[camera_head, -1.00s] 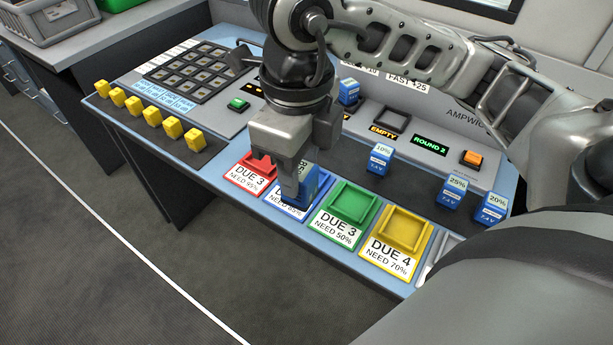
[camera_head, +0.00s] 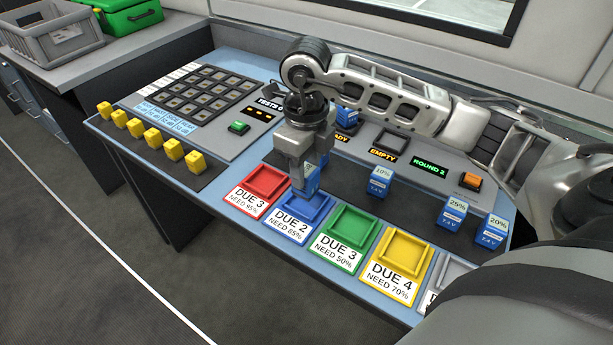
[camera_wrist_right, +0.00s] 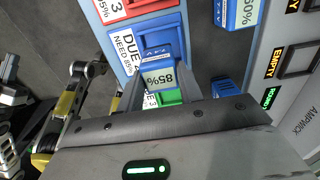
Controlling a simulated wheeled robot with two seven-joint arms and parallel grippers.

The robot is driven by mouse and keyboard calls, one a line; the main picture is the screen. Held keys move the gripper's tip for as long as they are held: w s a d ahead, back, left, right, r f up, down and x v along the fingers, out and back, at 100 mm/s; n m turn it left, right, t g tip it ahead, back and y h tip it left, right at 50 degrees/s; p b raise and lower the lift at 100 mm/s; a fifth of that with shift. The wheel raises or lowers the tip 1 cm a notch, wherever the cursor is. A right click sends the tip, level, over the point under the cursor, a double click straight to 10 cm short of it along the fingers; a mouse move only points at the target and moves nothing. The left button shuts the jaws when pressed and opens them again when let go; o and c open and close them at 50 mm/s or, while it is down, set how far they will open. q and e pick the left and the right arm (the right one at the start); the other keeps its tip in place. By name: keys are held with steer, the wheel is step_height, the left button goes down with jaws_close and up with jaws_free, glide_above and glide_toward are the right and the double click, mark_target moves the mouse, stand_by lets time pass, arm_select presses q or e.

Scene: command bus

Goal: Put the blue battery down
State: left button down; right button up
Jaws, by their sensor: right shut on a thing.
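My right gripper (camera_head: 303,190) is shut on the blue battery (camera_head: 312,181). The battery hangs upright above the back part of the blue tray (camera_head: 278,212), whose card reads DUE 2, NEED 85%. In the right wrist view the battery (camera_wrist_right: 160,72) sits between the fingers (camera_wrist_right: 165,92) with its 85% label showing. The blue tray looks empty in the head view. I do not see my left gripper.
Red (camera_head: 257,186), green (camera_head: 349,228) and yellow (camera_head: 404,251) trays line the front edge and look empty. Blue batteries marked 10% (camera_head: 380,188), 25% (camera_head: 452,219) and 20% (camera_head: 489,236) stand behind. A 50% battery (camera_wrist_right: 238,14) shows near the gripper.

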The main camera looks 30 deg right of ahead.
mark_target(307, 168)
steer(key=shift+w+d+f+p, duration=0.1)
steer(key=shift+f+p, duration=0.1)
steer(key=shift+f, duration=0.7)
steer(key=shift+w+d+f+p, duration=0.1)
steer(key=shift+f+p, duration=0.05)
steer(key=shift+f, duration=0.75)
steer(key=shift+f, duration=0.1)
steer(key=shift+f, duration=0.15)
steer(key=o, duration=1.1)
step_height(307, 168, up, 12)
steer(key=shift+r+b, duration=0.25)
steer(key=shift+b, duration=0.1)
